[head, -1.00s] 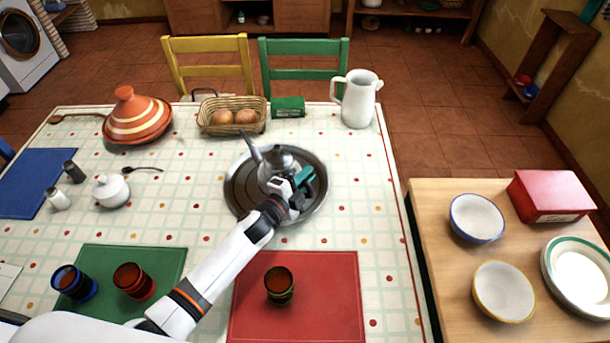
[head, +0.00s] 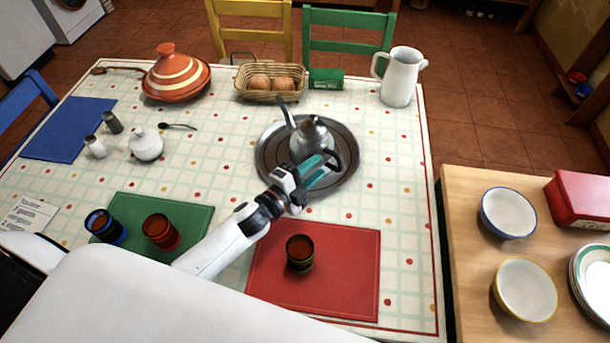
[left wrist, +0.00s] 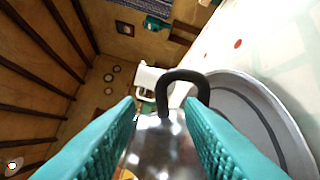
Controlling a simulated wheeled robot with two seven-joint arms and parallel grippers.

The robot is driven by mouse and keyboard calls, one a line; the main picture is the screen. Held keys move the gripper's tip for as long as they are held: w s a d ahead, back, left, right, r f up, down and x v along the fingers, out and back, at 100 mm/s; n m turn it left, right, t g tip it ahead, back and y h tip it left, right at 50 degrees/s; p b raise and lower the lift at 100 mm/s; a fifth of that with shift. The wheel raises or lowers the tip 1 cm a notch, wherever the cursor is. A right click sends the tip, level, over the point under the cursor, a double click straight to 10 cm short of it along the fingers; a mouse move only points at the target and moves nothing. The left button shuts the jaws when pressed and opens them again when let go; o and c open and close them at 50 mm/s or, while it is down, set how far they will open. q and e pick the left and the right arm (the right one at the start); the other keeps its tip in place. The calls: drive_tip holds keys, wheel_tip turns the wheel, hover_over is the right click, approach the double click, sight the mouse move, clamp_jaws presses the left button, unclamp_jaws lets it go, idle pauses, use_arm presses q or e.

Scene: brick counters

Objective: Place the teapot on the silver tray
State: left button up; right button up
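The silver teapot (head: 311,138) stands upright on the round silver tray (head: 268,172), with its spout pointing up and left. Its black loop handle (head: 336,160) faces my left gripper (head: 325,170). The left gripper's teal fingers are apart, just on the near side of the teapot. In the left wrist view, the shiny teapot body (left wrist: 160,143) and black handle (left wrist: 190,78) show between and just beyond the spread fingers (left wrist: 158,108), with no clear grip on them. The tray rim (left wrist: 262,92) lies to the right there. My right gripper is not in view.
A white pitcher (head: 400,78), bread basket (head: 270,83) and green box (head: 325,79) stand behind the tray. A striped tagine (head: 175,75) is at the back left. A cup (head: 299,253) sits on the red mat (head: 345,270) in front. The tablecloth right of the tray is clear.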

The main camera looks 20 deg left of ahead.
use_arm(q)
drive_tip(key=shift+v, duration=1.55)
drive_tip(key=shift+w, duration=0.1)
